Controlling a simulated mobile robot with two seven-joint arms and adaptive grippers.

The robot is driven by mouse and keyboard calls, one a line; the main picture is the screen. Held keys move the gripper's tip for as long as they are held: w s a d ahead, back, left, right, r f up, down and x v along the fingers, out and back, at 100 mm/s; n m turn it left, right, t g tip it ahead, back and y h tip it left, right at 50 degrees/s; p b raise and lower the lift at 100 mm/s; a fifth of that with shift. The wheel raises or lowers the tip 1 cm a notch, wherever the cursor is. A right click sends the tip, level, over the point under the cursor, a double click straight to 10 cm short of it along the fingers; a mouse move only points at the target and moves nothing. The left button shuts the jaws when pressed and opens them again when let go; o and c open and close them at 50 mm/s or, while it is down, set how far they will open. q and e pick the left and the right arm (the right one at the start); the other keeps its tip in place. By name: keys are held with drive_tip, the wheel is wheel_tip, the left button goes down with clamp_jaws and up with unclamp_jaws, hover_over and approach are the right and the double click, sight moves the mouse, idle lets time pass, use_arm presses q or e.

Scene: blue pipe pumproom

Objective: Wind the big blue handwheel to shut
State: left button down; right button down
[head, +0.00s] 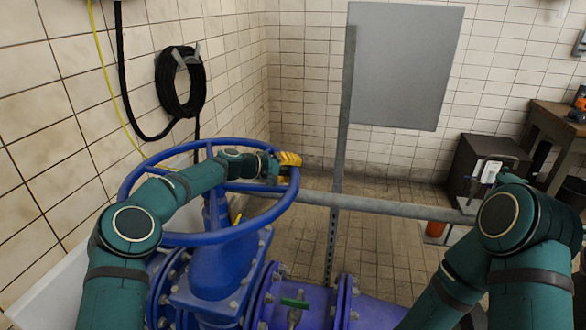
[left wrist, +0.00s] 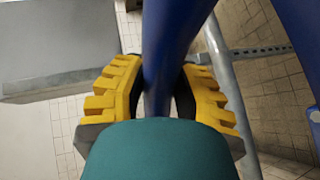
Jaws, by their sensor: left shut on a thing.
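The big blue handwheel (head: 181,239) lies nearly level on top of the blue valve body (head: 221,258) in the head view. My left arm reaches across the wheel. My left gripper (head: 290,168) is at the wheel's right side, its yellow fingers around the rim. In the left wrist view, the gripper (left wrist: 158,95) has its two yellow-ridged fingers on both sides of the blue rim (left wrist: 166,40), shut on it. My right arm is at the right of the head view; its gripper is out of sight.
A grey horizontal pipe rail (head: 390,208) runs right of the wheel, with an upright post (head: 340,150) bearing a grey panel (head: 405,65). A black hose coil (head: 180,82) hangs on the left wall. A wooden table (head: 560,125) stands at the right. Tiled floor is open behind the rail.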

use_arm(q)
drive_tip(key=shift+s+d+f, duration=0.15)
drive_tip(key=shift+s+d, duration=0.05)
drive_tip(key=shift+s, duration=0.1)
drive_tip(key=c, duration=0.7)
unclamp_jaws()
drive_tip(key=shift+a, duration=0.1)
drive_tip(key=shift+a, duration=0.1)
drive_tip(key=shift+s+a+r, duration=0.15)
drive_tip(key=shift+a+r, duration=0.15)
drive_tip(key=shift+v, duration=5.55)
drive_tip(key=shift+a, duration=0.1)
